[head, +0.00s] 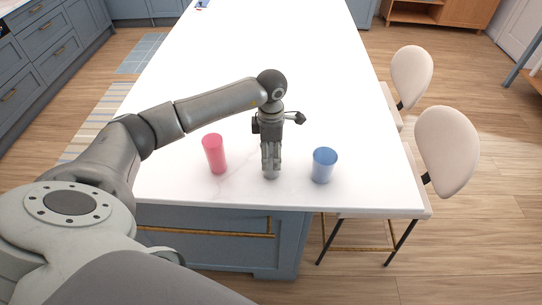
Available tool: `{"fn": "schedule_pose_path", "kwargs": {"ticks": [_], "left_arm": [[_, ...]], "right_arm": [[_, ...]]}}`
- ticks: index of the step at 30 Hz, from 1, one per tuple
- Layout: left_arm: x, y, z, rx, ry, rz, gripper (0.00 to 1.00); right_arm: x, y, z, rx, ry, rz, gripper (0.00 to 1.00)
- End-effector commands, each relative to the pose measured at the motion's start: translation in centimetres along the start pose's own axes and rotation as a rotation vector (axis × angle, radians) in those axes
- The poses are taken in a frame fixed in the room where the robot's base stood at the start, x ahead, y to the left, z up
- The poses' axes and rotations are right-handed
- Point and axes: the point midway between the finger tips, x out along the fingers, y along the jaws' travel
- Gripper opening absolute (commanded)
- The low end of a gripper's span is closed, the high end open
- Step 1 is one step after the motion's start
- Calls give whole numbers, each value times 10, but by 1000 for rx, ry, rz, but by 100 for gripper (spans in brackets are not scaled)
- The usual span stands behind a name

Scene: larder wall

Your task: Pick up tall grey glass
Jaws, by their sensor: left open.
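The tall grey glass (271,175) stands near the front edge of the white counter, between a red glass and a blue glass. Only a small lower part of it shows, as my left gripper covers most of it from above. My left gripper (271,162) points down over the grey glass and is open, with its fingers at the glass. I cannot tell whether they touch it. My right gripper is not in view.
The red glass (214,154) stands close on the left of the gripper, and the blue glass (323,166) close on the right. The long white counter (262,40) is clear behind them. Two pale chairs (446,150) stand along its right side.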

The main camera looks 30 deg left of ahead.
Motion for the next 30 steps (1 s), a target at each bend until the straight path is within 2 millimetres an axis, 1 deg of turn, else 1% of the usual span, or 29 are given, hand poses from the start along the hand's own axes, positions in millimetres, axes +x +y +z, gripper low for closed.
{"fn": "schedule_pose_path", "kwargs": {"ticks": [1, 5, 11, 12, 25, 30], "left_arm": [[5, -1, 0, -1, 2, -4, 78], [17, 0, -1, -1, 1, -1, 78], [19, 0, 0, 0, -1, 1, 78], [19, 0, 0, 0, -1, 1, 76], [18, 0, 0, 0, -1, 1, 21], [18, 1, 0, -1, -2, 2, 20]], "right_arm": [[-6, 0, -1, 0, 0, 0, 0], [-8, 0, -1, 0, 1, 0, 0], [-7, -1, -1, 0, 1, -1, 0], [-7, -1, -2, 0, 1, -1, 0], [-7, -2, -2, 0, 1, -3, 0], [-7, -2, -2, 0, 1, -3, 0]]}}
